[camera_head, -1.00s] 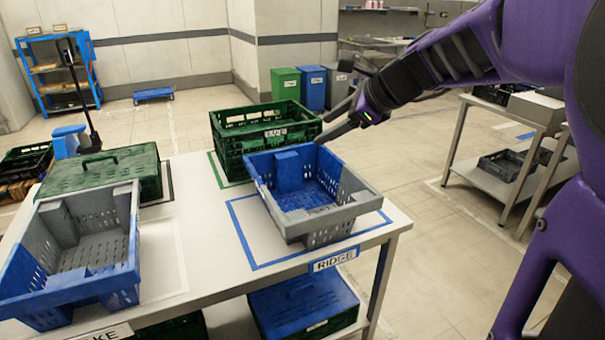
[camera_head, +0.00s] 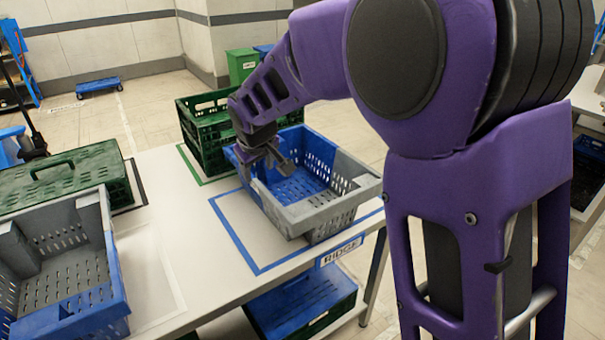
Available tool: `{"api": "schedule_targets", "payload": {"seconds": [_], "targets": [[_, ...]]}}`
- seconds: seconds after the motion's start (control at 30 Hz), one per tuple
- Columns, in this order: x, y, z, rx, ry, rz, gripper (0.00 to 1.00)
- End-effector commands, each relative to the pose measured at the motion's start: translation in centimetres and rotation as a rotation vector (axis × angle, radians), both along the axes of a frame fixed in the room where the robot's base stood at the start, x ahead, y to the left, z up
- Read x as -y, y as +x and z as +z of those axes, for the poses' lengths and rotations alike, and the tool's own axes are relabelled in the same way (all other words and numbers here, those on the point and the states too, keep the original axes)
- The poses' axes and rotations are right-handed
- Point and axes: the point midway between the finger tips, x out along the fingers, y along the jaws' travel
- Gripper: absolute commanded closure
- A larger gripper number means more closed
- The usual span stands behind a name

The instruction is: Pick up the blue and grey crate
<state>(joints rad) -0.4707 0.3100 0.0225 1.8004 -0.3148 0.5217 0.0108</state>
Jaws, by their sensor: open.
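A blue and grey crate (camera_head: 318,214), blue at the back and grey at the front, stands upright inside a blue outline on the table. Its inside looks empty. My gripper (camera_head: 270,170) is open at the crate's left rim. I cannot tell whether a finger touches the rim, and my wrist hides part of the back left corner. A second blue and grey crate (camera_head: 72,318), grey at the back and blue at the front, stands at the table's left and is cut off by the picture edge.
A green crate (camera_head: 207,150) stands right behind the blue and grey one. A green lidded crate (camera_head: 75,178) is behind the left crate. A lidded blue crate (camera_head: 300,300) sits on the shelf below. Bare table (camera_head: 190,225) lies between the two outlines.

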Motion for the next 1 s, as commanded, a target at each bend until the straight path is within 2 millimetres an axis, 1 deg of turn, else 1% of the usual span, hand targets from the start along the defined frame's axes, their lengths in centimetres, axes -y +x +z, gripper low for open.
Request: {"api": "schedule_targets", "payload": {"seconds": [0.03, 0.1, 0.4, 0.5, 0.7, 0.9, 1.0], "targets": [[0.0, 0.5, -1.1, -0.005, -0.003, -0.001, 0.39], [-0.2, 1.2, -2.5, -0.005, -0.002, -0.003, 0.39], [-0.8, 4.4, -7.8, -0.006, 0.000, -0.005, 0.39], [-1.0, 5.1, -8.8, -0.004, 0.002, -0.005, 0.39], [-1.1, 5.7, -9.8, -0.004, 0.001, -0.006, 0.39], [-1.7, 7.2, -12.4, -0.005, 0.001, -0.007, 0.39], [-1.8, 7.9, -13.3, -0.004, 0.001, -0.007, 0.39]]}}
